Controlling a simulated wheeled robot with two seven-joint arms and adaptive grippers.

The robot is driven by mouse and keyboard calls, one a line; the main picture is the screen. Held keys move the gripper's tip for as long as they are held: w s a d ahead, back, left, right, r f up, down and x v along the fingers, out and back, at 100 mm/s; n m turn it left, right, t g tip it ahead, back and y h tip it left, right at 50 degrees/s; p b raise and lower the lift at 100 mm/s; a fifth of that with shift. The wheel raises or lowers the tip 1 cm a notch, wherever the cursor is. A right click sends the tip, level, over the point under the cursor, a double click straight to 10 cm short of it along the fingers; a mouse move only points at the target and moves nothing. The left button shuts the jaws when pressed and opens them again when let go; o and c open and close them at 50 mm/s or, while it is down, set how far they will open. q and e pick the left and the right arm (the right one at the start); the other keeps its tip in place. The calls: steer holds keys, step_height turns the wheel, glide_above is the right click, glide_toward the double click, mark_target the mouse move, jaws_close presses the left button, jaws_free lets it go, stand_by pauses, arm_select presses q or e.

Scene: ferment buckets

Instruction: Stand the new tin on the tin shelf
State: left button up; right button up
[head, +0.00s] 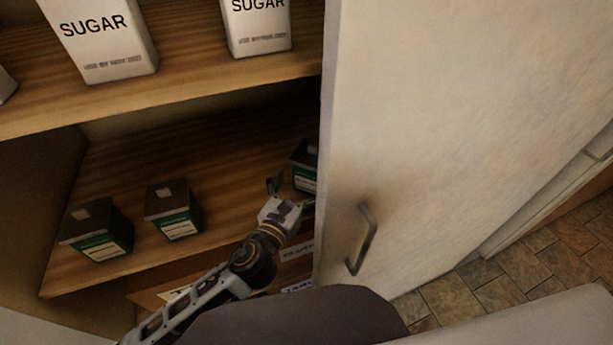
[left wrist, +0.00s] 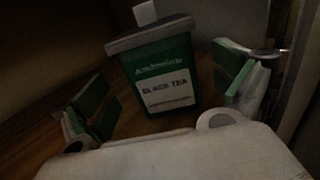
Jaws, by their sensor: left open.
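Three green tins with dark lids stand on the wooden tin shelf (head: 190,143): a left tin (head: 97,231), a middle tin (head: 174,209) and a right tin (head: 304,166) partly hidden by the door. In the left wrist view a tin labelled BLACK TEA (left wrist: 163,72) stands upright, between and just beyond my open fingers. My left gripper (head: 291,195) is at the right tin, open; its green-padded fingers (left wrist: 168,97) lie on either side, with gaps to the tin. I cannot tell which tin is the new one. My right gripper is not in view.
A pale cupboard door (head: 450,120) with a metal handle (head: 362,239) stands close to the right of my left gripper. White sugar packs (head: 105,35) stand on the shelf above. Shelf space is bare between the middle and right tins. Labels show below the shelf.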

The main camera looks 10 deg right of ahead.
arm_select(q)
steer(key=v, duration=0.3)
steer(key=shift+f, duration=0.1)
steer(key=shift+v, duration=0.75)
steer(key=shift+s+a+b, duration=0.3)
steer(key=shift+s, duration=0.1)
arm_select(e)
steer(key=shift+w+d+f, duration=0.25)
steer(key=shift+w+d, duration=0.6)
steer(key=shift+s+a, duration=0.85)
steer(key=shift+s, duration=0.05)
